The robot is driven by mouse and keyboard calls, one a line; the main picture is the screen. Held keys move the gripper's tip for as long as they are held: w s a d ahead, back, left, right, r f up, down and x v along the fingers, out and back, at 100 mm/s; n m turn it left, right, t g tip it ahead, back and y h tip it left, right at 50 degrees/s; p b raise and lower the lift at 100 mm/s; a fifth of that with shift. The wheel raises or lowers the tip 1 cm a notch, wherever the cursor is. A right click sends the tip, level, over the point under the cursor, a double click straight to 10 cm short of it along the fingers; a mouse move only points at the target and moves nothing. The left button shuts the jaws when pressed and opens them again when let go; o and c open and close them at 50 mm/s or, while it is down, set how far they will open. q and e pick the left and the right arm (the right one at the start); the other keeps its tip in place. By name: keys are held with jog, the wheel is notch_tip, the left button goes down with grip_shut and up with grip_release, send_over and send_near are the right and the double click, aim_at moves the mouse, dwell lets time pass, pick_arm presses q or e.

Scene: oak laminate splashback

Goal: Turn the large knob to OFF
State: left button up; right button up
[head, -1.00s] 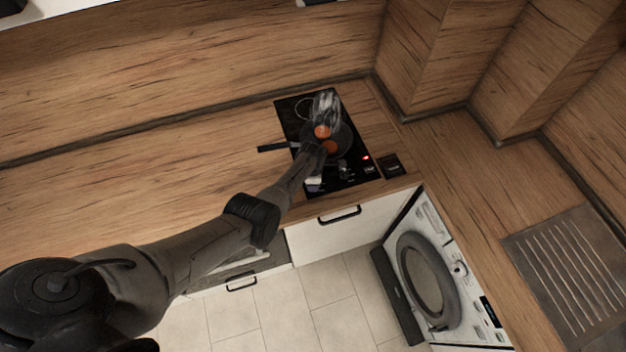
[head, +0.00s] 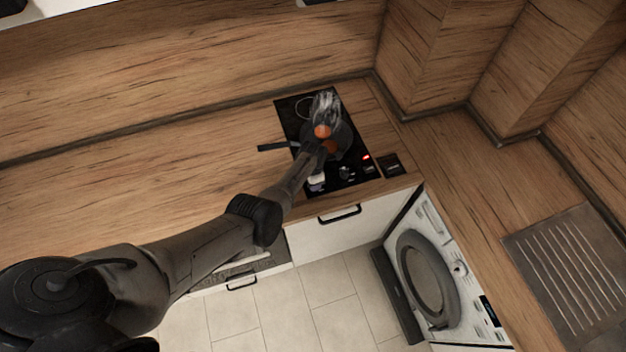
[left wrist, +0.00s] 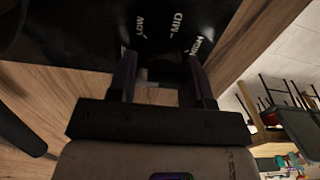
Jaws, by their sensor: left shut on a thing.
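The black hob (head: 352,181) lies in the counter, with small dark knobs along its front edge. In the left wrist view its panel (left wrist: 95,25) carries the white words LOW, MID and HIGH. My left gripper (left wrist: 163,65) points at this panel, its two dark fingers on either side of the large knob (left wrist: 160,73). It is shut on the knob, which is mostly hidden between the fingers; its pointing direction cannot be read. No OFF label is readable. In the head view my left arm reaches over the hob from the left and partly hides its front.
A dark pan (head: 343,137) stands on the hob, its handle (head: 275,147) pointing left. A red light (head: 366,157) glows on the hob. A washing machine (head: 424,273) and a ribbed drainer (head: 572,262) are to the right. The counter left of the hob is clear.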

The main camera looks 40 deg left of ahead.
pick_arm(q)
jog(key=o, duration=0.9)
notch_tip(320, 180, up, 6)
jog(key=p, duration=0.2)
jog(key=shift+f+p, duration=0.15)
jog(key=shift+p, duration=0.15)
notch_tip(320, 180, up, 8)
jog(key=shift+r+p, duration=0.1)
jog(key=shift+p, duration=0.2)
